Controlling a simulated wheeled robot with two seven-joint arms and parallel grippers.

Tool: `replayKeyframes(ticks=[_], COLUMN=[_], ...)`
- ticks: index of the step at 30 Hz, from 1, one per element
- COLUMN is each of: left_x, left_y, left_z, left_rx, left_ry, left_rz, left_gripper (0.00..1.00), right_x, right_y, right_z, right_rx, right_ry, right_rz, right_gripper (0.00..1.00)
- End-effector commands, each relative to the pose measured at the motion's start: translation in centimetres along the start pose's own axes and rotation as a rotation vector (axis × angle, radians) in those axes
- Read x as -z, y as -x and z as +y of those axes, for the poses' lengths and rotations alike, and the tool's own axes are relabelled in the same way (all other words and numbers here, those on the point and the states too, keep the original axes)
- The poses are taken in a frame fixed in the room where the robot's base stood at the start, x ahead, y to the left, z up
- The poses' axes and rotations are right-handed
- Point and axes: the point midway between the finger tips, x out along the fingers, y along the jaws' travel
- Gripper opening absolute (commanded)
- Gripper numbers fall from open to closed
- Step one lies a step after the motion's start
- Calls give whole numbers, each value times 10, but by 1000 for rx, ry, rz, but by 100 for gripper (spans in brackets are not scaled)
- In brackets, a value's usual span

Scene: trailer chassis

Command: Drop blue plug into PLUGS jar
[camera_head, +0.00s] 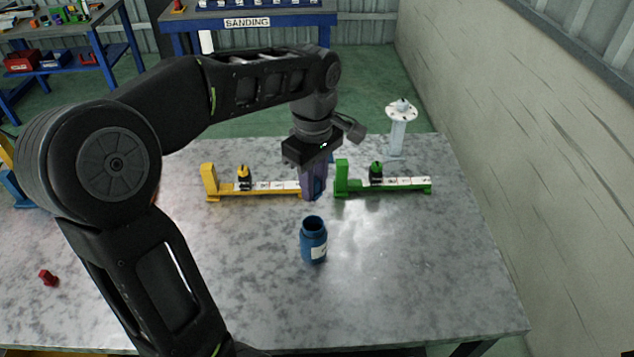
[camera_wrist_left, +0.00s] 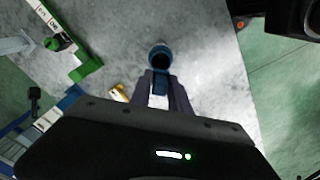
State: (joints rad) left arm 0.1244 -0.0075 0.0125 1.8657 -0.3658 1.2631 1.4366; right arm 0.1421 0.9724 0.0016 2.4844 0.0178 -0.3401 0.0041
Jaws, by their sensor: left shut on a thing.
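The blue jar (camera_head: 313,240) stands upright and open on the table, with a white label too small to read. Its dark round mouth also shows in the left wrist view (camera_wrist_left: 160,58), just beyond my fingertips. My left gripper (camera_head: 314,190) points down behind the jar, above the table, apart from the jar in the head view. It is shut on a small blue piece, the blue plug (camera_wrist_left: 160,82), mostly hidden between the fingers. My right gripper is in neither view.
A yellow fixture (camera_head: 210,183) and a green fixture (camera_head: 342,180) stand behind the jar on either side of my gripper. A white stand (camera_head: 397,135) is at the back right. A red piece (camera_head: 48,278) lies at left. The table right of the jar is clear.

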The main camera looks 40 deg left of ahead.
Motion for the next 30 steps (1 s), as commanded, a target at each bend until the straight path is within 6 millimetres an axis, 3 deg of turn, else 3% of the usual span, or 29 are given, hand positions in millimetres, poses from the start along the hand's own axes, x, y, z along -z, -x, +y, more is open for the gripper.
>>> replayKeyframes(ticks=[14, 30], left_x=[0, 0], left_y=[-4, -61], left_z=[0, 0], left_rx=[0, 1], left_ry=[-5, -5], left_rz=[0, 0], left_gripper=[0, 0], right_x=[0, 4], right_y=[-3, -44], right_z=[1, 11], right_rx=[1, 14], right_ry=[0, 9], right_rz=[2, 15], right_gripper=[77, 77])
